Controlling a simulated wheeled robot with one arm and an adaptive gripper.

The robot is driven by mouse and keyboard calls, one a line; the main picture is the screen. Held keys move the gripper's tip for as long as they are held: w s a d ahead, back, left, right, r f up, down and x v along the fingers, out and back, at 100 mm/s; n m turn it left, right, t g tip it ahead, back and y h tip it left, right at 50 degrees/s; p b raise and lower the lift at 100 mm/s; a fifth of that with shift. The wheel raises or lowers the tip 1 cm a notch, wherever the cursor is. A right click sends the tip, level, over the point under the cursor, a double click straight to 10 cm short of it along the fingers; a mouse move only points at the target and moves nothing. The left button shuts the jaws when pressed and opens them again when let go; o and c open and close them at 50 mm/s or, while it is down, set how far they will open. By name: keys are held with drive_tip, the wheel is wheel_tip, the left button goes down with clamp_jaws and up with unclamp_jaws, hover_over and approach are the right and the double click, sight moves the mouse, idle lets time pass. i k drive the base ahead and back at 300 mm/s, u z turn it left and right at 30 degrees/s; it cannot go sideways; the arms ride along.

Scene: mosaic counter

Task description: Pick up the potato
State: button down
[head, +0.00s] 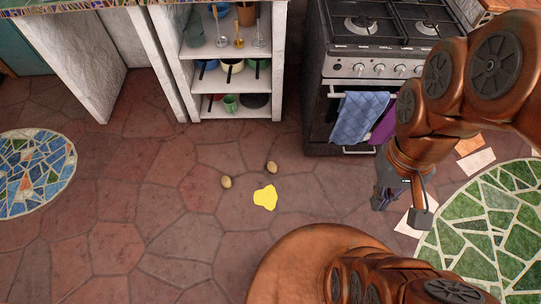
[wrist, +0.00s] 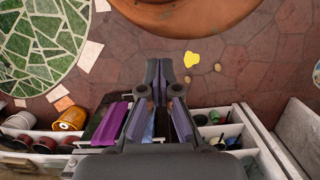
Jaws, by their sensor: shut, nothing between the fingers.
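Two small tan potatoes lie on the stone-tiled floor. One potato (head: 226,182) is at the left and the other potato (head: 271,167) is nearer the shelf; both look oval and plain. They also show small in the wrist view, one potato (wrist: 217,67) right of the yellow patch and one potato (wrist: 188,79) just below it. My gripper (head: 402,207) hangs at the right, well away from both potatoes. In the wrist view my gripper (wrist: 159,70) has its fingertips together with nothing between them.
A flat yellow patch (head: 265,198) lies beside the potatoes. A stove (head: 335,115) with hanging towels (head: 357,118) and a white shelf (head: 192,85) stand behind. Round mosaic surfaces are at left (head: 40,172) and right (head: 480,230).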

sight(272, 167)
drive_tip(key=u, duration=2.05)
drive_tip(key=i, duration=2.2)
drive_tip(key=z, duration=2.55)
